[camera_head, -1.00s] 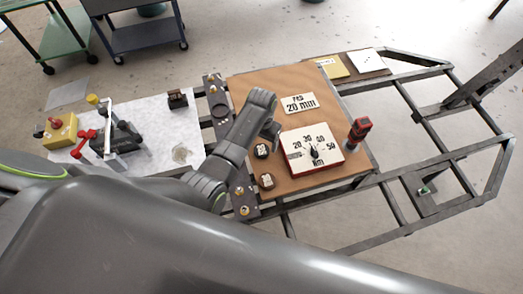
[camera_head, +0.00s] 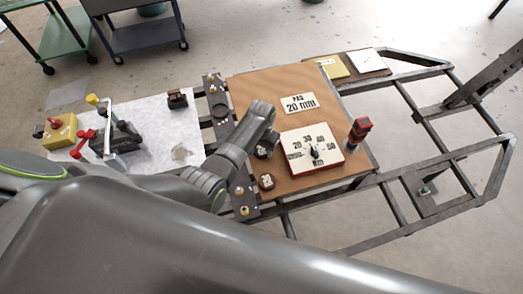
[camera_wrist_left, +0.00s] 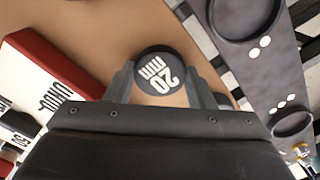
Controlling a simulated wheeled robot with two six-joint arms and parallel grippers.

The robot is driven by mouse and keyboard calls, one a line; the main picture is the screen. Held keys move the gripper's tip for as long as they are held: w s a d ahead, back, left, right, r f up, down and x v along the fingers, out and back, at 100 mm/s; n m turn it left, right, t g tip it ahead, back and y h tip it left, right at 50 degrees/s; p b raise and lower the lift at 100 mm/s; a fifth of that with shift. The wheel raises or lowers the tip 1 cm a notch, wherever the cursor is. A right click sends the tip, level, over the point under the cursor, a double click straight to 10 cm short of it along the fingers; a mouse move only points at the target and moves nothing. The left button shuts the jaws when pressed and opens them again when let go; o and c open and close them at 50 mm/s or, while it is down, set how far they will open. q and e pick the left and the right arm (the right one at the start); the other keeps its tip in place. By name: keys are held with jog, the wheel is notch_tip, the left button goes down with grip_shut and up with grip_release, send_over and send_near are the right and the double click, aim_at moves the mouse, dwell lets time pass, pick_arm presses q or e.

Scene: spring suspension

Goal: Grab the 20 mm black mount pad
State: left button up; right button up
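The 20 mm black mount pad is a round dark disc with white "20 mm" lettering; it shows in the left wrist view (camera_wrist_left: 160,72), lying on the brown board. My left gripper (camera_wrist_left: 158,80) is open, with one finger on each side of the pad's near part; whether they touch it I cannot tell. In the head view my left gripper (camera_head: 268,143) is low over the board, beside a dark pad (camera_head: 263,152) that it partly covers. Another round pad (camera_head: 267,181) lies nearer on the board. My right gripper is not in view.
A red-and-white torque dial box (camera_head: 311,149) stands right of the gripper, with a red-topped tool (camera_head: 359,130) beyond. A "PAD 20 mm" card (camera_head: 299,103) lies behind. A dark metal plate with round recesses (camera_wrist_left: 262,60) is close on the right in the wrist view.

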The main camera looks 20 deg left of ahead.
pick_arm(q)
jog(key=c, duration=0.3)
